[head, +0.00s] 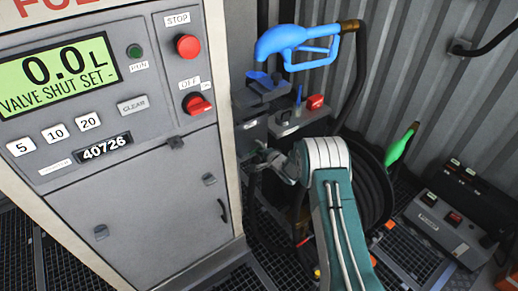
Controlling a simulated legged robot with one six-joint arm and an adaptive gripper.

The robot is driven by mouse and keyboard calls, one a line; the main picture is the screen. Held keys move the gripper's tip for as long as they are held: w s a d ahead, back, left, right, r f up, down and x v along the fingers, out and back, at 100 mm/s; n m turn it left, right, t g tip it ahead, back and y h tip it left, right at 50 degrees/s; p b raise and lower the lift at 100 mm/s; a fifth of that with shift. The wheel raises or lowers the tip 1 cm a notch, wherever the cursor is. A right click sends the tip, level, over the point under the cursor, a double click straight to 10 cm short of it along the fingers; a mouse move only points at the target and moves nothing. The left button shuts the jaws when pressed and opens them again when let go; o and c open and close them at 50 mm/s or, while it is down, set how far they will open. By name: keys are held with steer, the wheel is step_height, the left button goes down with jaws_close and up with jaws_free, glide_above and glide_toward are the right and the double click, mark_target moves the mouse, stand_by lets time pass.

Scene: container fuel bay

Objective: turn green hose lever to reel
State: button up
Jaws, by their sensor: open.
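A bright green lever or handle (400,146) with a dark tip shows right of centre in the head view. It slants up to the right beside the coiled black hose (374,190), which looks like the hose on its reel. My arm covers the left part of the coil. My gripper (264,157) is small and partly hidden at the end of my arm, beside the cabinet's right edge and below the grey valve box. It is open, with nothing visible in it. It is well to the left of the green lever and apart from it.
A grey fuel cabinet (140,215) with a display reading 0.0 L, VALVE SHUT, fills the left. A blue nozzle (285,42) hangs above a box with a red switch (315,102). A grey control box (447,222) stands at right on the grating. A corrugated wall (425,60) stands behind.

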steer(key=v, duration=1.2)
